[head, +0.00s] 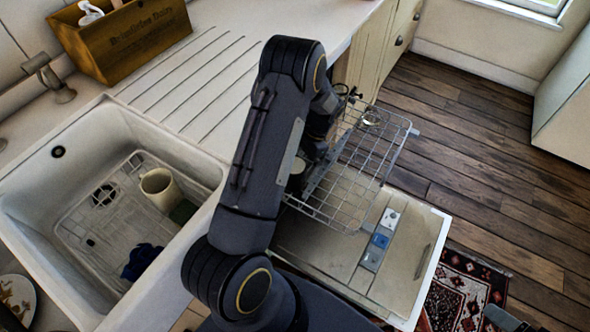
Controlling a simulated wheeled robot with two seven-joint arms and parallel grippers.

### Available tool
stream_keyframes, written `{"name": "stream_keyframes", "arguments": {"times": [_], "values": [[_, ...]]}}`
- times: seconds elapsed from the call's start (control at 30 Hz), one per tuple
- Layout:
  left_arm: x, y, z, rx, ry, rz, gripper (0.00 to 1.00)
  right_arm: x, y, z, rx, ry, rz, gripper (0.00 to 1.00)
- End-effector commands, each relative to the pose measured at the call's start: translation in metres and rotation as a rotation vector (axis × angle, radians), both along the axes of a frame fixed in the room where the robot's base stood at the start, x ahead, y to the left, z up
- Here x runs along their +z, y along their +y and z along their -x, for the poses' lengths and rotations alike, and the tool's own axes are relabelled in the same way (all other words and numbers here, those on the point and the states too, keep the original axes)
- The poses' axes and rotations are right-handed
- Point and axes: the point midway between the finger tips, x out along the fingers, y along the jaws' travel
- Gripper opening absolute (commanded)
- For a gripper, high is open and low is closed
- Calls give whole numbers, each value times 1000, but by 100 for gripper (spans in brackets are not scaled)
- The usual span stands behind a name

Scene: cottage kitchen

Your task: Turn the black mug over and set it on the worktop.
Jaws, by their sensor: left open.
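My left gripper (308,160) is open, over the near left part of the pulled-out dishwasher rack (345,215). My own forearm and wrist hide much of it, and its fingertips are hard to make out. A small round thing with a pale top (299,168) shows beside it, partly hidden behind my arm; I cannot tell what it is. I cannot make out the black mug for sure. A small dark shape (350,94) shows at the rack's far left corner, too small to identify. The worktop (225,60) has a grooved drainer left of my arm.
The white sink (200,160) at left holds a cream mug (159,189) and a dark blue cloth or sponge (141,262). A wooden crate (135,40) stands at the worktop's back. The open dishwasher door (400,265) lies below the rack. The drainer is clear.

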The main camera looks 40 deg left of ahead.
Motion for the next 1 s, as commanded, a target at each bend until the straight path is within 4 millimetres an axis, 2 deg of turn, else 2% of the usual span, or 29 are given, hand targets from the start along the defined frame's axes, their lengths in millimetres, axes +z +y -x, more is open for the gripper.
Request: {"name": "stream_keyframes", "arguments": {"times": [0.1,0.23,0.53,0.9,0.97,1.0], "values": [[-16,7,11,2,7,1,95,4,0,0,0,0,0,94],[-30,9,15,1,3,1,95,3,0,0,0,0,0,94],[-34,9,16,1,1,0,93,3,0,0,0,0,0,94],[-34,9,16,1,0,1,45,3,0,0,0,0,0,94],[-34,9,16,1,0,1,37,3,0,0,0,0,0,94],[-34,9,16,1,0,1,37,3,0,0,0,0,0,94]]}}
